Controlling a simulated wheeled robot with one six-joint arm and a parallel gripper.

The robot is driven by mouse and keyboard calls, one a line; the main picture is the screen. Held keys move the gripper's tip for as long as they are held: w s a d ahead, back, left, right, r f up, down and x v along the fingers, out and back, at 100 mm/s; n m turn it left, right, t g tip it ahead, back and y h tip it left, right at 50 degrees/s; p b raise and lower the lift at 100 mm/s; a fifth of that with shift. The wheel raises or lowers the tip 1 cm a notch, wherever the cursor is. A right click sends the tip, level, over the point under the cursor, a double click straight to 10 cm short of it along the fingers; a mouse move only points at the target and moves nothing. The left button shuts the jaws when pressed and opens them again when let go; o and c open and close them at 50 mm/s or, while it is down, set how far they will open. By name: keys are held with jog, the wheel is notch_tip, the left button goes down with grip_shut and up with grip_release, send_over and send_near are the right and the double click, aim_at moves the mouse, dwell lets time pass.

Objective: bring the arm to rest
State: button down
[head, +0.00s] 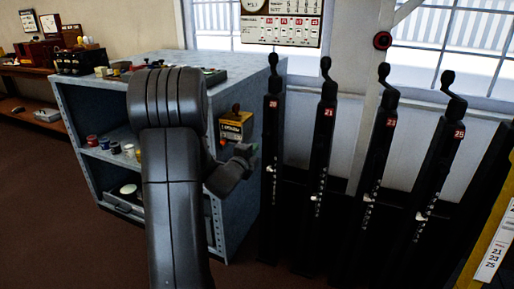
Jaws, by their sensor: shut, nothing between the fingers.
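My arm rises through the left middle of the head view, bends at the top, and its end comes out to the right. My gripper (246,152) is small and dark, in front of the cabinet's right side and left of the levers. It is shut and empty, and appears apart from the levers. Part of its wrist is hidden behind my arm. The black levers stand in a row: lever 20 (272,165), lever 21 (324,150), lever 23 (377,150) and lever 25 (441,155). Their tops lean slightly differently.
A grey-blue cabinet (262,105) with jars on its shelves stands behind my arm. A yellow-and-black box (236,128) is on its side. A yellow board (497,235) listing numbers is at the right edge. A workbench (30,70) is at far left. Brown floor (50,220) is clear at lower left.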

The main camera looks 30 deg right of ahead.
jog(key=v, duration=0.7)
